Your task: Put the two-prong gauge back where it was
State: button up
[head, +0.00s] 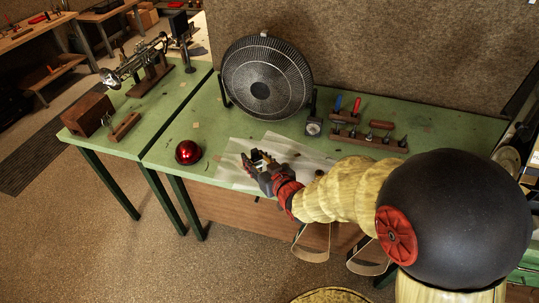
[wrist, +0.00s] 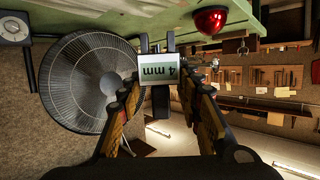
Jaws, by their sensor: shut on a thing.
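The two-prong gauge (wrist: 160,68) is a pale block marked "4 mm" with two dark prongs in the wrist view. My gripper (wrist: 146,90) is shut on it, a finger on either side, with the lettering turned upside down. In the head view my gripper (head: 262,163) is over the pale sheet (head: 234,174) at the front of the green bench. The gauge is small and dark there, and I cannot tell its height above the sheet. The wooden rack (head: 366,139) at the right holds several tools, some with blue or red handles. Which spot the gauge came from is not clear.
A large black fan (head: 266,78) stands behind my gripper. A red shiny dome (head: 188,152) is to its left, and a small dial box (head: 313,126) is near the rack. A wooden block (head: 88,114) and small stand (head: 124,127) are far left. The bench's front edge is close.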

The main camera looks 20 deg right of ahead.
jog(key=shift+w, duration=0.3)
jog(key=w+f+b, duration=0.1)
jog(key=w+f, duration=0.2)
jog(key=w, duration=0.1)
jog(key=w+d+f+b, duration=0.1)
jog(key=w+f, duration=0.2)
jog(key=w, duration=0.1)
jog(key=w+d+f+b, duration=0.1)
jog(key=w+f, duration=0.2)
jog(key=w, duration=0.1)
jog(key=shift+w+b, duration=0.3)
jog(key=shift+w, duration=0.1)
jog(key=shift+w+f, duration=0.15)
jog(key=shift+w+f+b, duration=0.15)
jog(key=shift+f+b, duration=0.5)
jog(key=shift+f, duration=1)
jog(key=shift+f, duration=0.2)
jog(key=o, duration=1.3)
jog(key=shift+r, duration=0.15)
